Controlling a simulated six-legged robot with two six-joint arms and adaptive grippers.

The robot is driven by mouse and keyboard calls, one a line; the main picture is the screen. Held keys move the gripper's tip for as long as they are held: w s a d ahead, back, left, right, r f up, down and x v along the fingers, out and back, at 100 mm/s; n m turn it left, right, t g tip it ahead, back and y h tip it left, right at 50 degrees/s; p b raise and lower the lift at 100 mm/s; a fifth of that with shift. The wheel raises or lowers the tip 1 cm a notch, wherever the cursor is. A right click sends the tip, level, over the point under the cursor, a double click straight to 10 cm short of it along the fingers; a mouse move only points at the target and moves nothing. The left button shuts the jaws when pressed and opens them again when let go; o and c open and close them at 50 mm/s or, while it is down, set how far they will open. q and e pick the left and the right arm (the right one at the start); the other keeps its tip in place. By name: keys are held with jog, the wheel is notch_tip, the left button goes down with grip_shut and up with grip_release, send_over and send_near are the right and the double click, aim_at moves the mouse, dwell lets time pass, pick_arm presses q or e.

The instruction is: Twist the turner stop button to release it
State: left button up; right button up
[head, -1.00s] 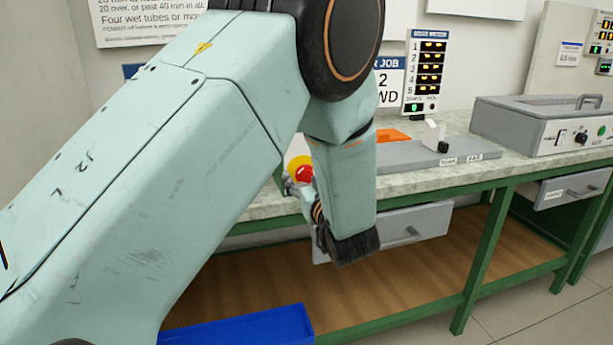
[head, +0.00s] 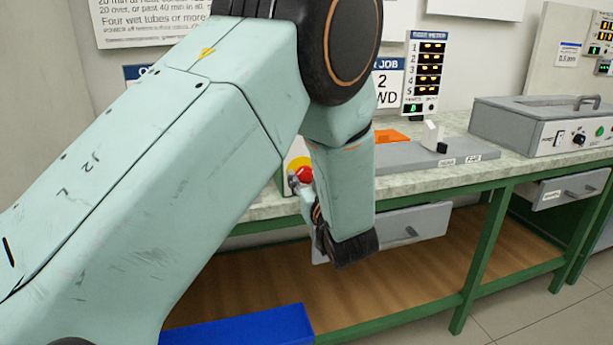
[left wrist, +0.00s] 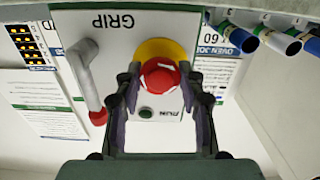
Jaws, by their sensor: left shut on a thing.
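The stop button is a red mushroom head (left wrist: 158,80) on a yellow round base (left wrist: 163,50), on a light panel. In the head view the red button (head: 304,175) is partly hidden by my left forearm. My left gripper (left wrist: 159,73) has one finger on each side of the red head in the left wrist view and is shut on it. In the head view the left gripper (head: 297,184) is mostly hidden behind my arm. My right gripper is not in view.
Blue-ended cylinders (left wrist: 285,42) are at the upper right. A grey drawer (head: 410,232) hangs under the bench; a blue bin (head: 250,328) is below.

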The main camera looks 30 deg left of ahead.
pick_arm(q)
jog(key=shift+r+m+p, duration=0.2)
jog(key=shift+m+p, duration=0.3)
jog(key=shift+p, duration=0.15)
jog(key=o, duration=1.1)
jog(key=shift+o, duration=0.4)
jog(key=shift+f, duration=0.1)
notch_tip(320, 180, up, 10)
